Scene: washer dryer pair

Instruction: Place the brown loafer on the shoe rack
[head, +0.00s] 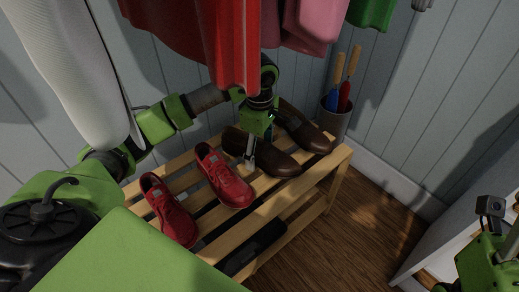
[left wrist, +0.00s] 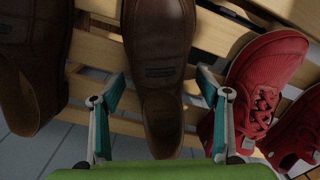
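Two brown loafers rest side by side on the wooden slatted shoe rack (head: 341,152), right of the red shoes. The nearer loafer (head: 276,161) is the one at my left gripper (head: 252,150). In the left wrist view that loafer (left wrist: 160,60) lies between the spread fingers of my left gripper (left wrist: 160,105), with gaps on both sides of its heel. The other loafer (head: 308,134) is beyond it and shows at the left in the wrist view (left wrist: 35,60). My right gripper (head: 490,255) is partly in view at the lower right; its fingers are not clear.
Two red shoes (head: 224,178) (head: 168,210) stand left of the loafers on the rack. Clothes (head: 195,30) hang low above my left arm. A grey bin (head: 334,122) with handled tools is behind the rack. A dark item (head: 255,247) lies on the lower shelf.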

